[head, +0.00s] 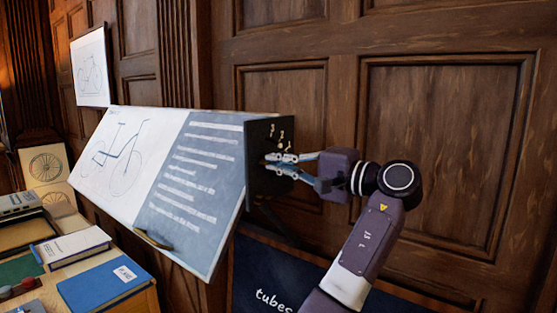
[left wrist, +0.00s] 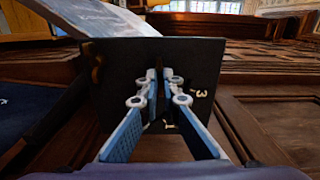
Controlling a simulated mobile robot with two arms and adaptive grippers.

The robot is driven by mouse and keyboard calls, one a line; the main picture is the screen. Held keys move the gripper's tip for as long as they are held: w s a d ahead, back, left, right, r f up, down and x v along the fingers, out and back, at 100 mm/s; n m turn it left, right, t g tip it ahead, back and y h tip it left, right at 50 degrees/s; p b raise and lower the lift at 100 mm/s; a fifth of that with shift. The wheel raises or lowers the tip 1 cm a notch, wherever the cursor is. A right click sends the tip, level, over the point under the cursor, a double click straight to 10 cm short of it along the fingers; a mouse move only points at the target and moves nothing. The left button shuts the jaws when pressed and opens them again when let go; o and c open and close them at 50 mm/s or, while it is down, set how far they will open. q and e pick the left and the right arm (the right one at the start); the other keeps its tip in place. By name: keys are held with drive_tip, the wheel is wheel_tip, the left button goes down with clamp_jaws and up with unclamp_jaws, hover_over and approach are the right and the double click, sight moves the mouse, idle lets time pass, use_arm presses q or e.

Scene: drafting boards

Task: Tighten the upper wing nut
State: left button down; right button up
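A tilted drafting board (head: 197,175) has a dark end plate (head: 262,140) on its right side. My left gripper (head: 272,163) is at the face of that plate, its fingers pointing left. The left wrist view shows the plate (left wrist: 195,62) ahead and the two fingertips (left wrist: 157,78) close together in front of its middle, with a narrow dark gap between them. The upper wing nut cannot be made out; the fingers cover that spot. A small brass-coloured piece (left wrist: 97,66) sits near the plate's left edge in the wrist view. My right gripper is not in view.
Pale markings, one like a 3 (left wrist: 202,93), are on the plate beside the fingers. A panelled wooden wall (head: 440,150) stands close behind the arm. A navy panel lettered "tubes" (head: 262,268) is below. Books (head: 104,284) lie at lower left.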

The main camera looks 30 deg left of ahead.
use_arm(q)
drive_tip(key=shift+r+m, duration=0.1)
drive_tip(key=shift+m, duration=0.3)
drive_tip(key=c, duration=2)
unclamp_jaws()
drive_tip(key=shift+w, duration=0.1)
drive_tip(key=shift+o, duration=0.2)
drive_tip(key=s+d, duration=0.1)
drive_tip(key=d, duration=1.1)
